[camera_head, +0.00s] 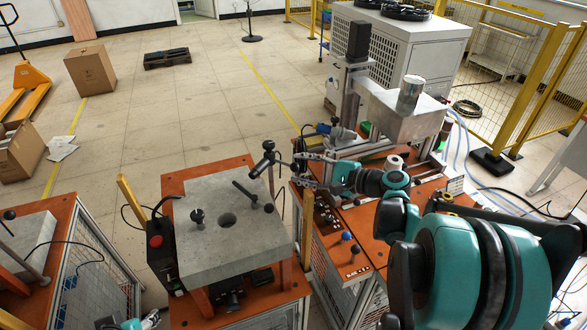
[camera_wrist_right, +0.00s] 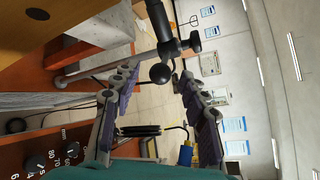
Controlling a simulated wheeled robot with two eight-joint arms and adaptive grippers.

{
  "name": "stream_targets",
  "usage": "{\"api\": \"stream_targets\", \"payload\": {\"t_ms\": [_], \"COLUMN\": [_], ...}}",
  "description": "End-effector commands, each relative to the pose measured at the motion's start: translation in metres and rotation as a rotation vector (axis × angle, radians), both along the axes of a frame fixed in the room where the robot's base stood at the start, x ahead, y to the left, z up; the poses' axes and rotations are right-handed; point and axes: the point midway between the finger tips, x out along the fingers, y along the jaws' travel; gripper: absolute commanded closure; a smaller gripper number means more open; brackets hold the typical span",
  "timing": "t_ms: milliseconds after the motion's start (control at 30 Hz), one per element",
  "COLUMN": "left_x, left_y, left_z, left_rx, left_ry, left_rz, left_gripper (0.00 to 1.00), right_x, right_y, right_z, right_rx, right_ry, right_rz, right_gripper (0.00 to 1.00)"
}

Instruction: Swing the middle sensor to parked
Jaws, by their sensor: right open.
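A black swing-arm sensor (camera_head: 264,162) stands on a thin post at the back right of the grey block on the middle orange stand. I take it as the middle sensor. In the right wrist view its black head and clamp (camera_wrist_right: 170,47) carry a round black ball (camera_wrist_right: 160,73). My right gripper (camera_head: 301,161) is just right of it. In the right wrist view the gripper (camera_wrist_right: 158,80) is open, its fingers on either side of the ball; contact cannot be told. A small part of my left gripper (camera_head: 148,321) shows at the bottom edge, its jaws unclear.
The grey block (camera_head: 225,245) has a hole, a black knob (camera_head: 197,216) and a black rod (camera_head: 246,192). A red button box (camera_head: 156,243) is at its left. A yellow post (camera_head: 307,225) stands by the control panel (camera_head: 347,258).

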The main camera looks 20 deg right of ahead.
Motion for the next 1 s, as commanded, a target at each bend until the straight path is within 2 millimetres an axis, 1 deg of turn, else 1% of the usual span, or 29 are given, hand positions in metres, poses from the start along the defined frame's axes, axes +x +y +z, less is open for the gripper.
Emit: {"api": "stream_targets", "payload": {"t_ms": [33,100,200,500,567,600,667,700,1000], "left_x": [0.000,0.000,0.000,0.000,0.000,0.000,0.000,0.000,0.000], "left_y": [0.000,0.000,0.000,0.000,0.000,0.000,0.000,0.000,0.000], "left_z": [-0.003,-0.004,-0.005,-0.005,-0.005,-0.005,-0.005,-0.005,-0.005], "left_rx": [0.000,0.000,0.000,0.000,0.000,0.000,0.000,0.000,0.000], "left_ry": [0.000,0.000,0.000,0.000,0.000,0.000,0.000,0.000,0.000], "left_rz": [0.000,0.000,0.000,0.000,0.000,0.000,0.000,0.000,0.000], "left_gripper": [0.51,0.51,0.51,0.51,0.51,0.51,0.51,0.51,0.51], "right_x": [0.006,0.013,0.018,0.021,0.021,0.021,0.021,0.021,0.020], "right_y": [0.005,0.009,0.013,0.014,0.014,0.014,0.014,0.014,0.014], "right_z": [-0.003,-0.004,-0.005,-0.005,-0.005,-0.005,-0.005,-0.005,-0.005], "right_rx": [0.000,-0.001,-0.001,-0.001,-0.001,-0.001,-0.002,-0.002,-0.001], "right_ry": [0.000,0.000,0.000,0.000,0.000,0.000,0.001,0.001,0.001], "right_rz": [0.004,0.003,0.002,-0.001,-0.001,-0.001,0.000,0.000,0.002], "right_gripper": [0.56,0.56,0.56,0.56,0.72,0.83,0.98,1.00,1.00]}}
